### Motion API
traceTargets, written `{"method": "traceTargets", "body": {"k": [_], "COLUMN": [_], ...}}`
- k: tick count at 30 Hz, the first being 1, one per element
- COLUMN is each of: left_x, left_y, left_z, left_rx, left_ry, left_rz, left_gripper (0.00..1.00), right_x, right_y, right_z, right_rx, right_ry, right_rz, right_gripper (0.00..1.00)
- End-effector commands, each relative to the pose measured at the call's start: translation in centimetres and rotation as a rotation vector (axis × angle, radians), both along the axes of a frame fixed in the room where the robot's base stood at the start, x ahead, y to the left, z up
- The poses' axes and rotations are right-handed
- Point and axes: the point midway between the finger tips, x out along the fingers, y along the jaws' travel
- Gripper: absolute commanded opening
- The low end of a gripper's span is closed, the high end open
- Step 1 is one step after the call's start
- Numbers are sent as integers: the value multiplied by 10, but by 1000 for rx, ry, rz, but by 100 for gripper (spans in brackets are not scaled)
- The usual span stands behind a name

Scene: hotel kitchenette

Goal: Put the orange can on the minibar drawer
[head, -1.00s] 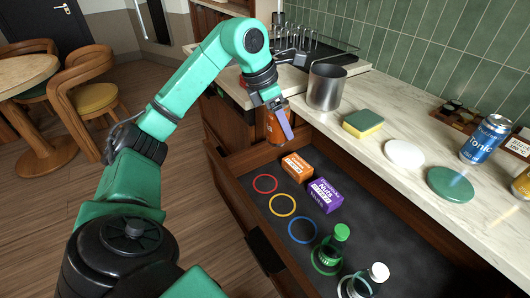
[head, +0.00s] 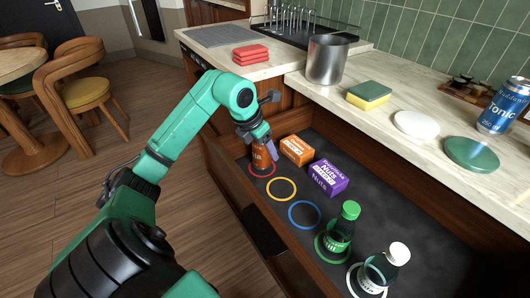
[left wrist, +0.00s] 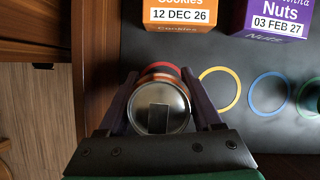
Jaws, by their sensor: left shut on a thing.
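The orange can (head: 261,157) is upright in the open minibar drawer (head: 420,225), at the red ring (head: 252,172) near the drawer's far left corner. My left gripper (head: 262,140) is shut on the can from above. In the left wrist view the can's silver top (left wrist: 158,108) sits between the two fingers, with the red ring partly showing behind it. I cannot tell whether the can's base touches the drawer floor. My right gripper is not in view.
An orange cookies box (head: 297,150) and a purple nuts box (head: 327,178) stand close right of the can. Yellow (head: 281,189) and blue (head: 305,214) rings are empty. Green (head: 340,230) and clear (head: 384,267) bottles stand nearer. A steel cup (head: 327,60) is on the counter.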

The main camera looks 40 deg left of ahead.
Motion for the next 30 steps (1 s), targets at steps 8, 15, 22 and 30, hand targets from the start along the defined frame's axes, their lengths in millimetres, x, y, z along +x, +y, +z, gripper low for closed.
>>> {"method": "traceTargets", "body": {"k": [8, 15, 22, 30], "left_x": [0, 0, 0, -11], "left_y": [0, 0, 0, 3], "left_z": [-5, -7, -7, 24], "left_rx": [2, 1, 1, 6], "left_ry": [-3, -1, -1, -4], "left_rz": [0, -1, -1, 0], "left_gripper": [0, 96, 96, 96], "right_x": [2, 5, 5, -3], "right_y": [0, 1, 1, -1], "right_z": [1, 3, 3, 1], "right_rx": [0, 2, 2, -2], "right_ry": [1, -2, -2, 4], "right_rz": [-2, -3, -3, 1], "right_gripper": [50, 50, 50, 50]}}
